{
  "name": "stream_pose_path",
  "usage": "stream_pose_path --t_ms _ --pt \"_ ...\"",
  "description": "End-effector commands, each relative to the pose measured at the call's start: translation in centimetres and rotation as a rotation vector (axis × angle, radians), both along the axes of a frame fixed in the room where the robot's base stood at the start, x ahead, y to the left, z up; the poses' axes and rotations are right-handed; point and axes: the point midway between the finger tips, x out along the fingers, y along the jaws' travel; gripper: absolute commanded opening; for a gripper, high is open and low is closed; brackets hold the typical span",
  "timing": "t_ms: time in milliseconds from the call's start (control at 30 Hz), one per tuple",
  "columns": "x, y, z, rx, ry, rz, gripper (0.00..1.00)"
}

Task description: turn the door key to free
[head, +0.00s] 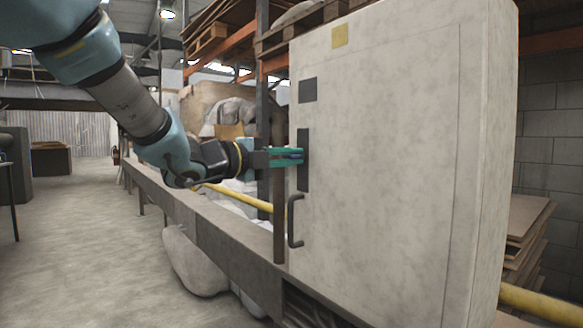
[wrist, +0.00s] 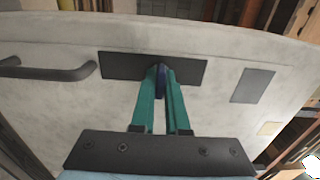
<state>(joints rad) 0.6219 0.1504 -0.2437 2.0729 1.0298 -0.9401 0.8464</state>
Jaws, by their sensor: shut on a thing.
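The light grey cabinet door (head: 390,150) is closed in the head view. A dark lock plate (head: 303,160) is on its left side, and it also shows in the wrist view (wrist: 190,70). A small blue key (wrist: 160,82) stands out from the plate. My gripper (head: 298,154) has green fingers and is shut on the key at the plate; it also shows in the wrist view (wrist: 160,75). The fingers hide most of the key, and I cannot tell its turn angle for sure.
A dark door handle (head: 296,220) sits just below the lock plate; it is at the left in the wrist view (wrist: 45,70). A dark label (head: 308,91) and a yellow label (head: 340,36) are above. A yellow pipe (head: 245,197) and a rail run behind. The floor at left is clear.

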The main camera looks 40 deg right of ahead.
Motion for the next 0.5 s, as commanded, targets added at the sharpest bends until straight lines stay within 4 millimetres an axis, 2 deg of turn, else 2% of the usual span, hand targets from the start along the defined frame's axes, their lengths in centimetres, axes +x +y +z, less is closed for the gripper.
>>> stream_pose_path --t_ms 467,500 --pt "-0.04 -0.01 -0.06 0.001 -0.014 -0.001 0.00" --pt "-0.04 -0.01 -0.06 0.001 -0.014 -0.001 0.15"
